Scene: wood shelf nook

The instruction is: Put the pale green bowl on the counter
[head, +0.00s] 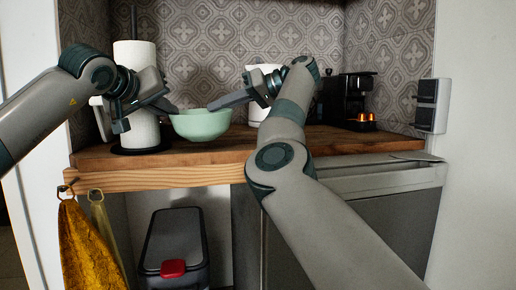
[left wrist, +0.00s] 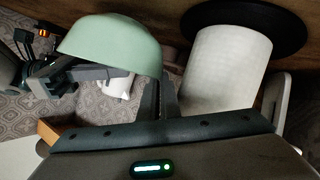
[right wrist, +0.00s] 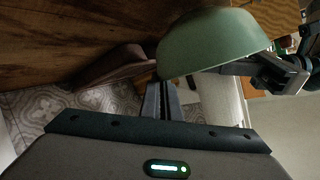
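The pale green bowl (head: 201,125) is upright between my two grippers, over the left part of the wooden counter (head: 215,158). I cannot tell whether its base touches the wood. My left gripper (head: 171,108) is shut on the bowl's left rim. In the left wrist view its fingers (left wrist: 160,82) meet the edge of the bowl (left wrist: 112,45). My right gripper (head: 214,106) is shut on the opposite rim. In the right wrist view its fingers (right wrist: 161,84) reach the edge of the bowl (right wrist: 213,45).
A paper towel roll (head: 138,75) on a dark stand is close behind my left gripper. A white container (head: 262,112) is behind my right arm. A black coffee machine (head: 355,98) stands at the back right. Cloths (head: 85,245) hang below the counter's left edge. The counter's front strip is clear.

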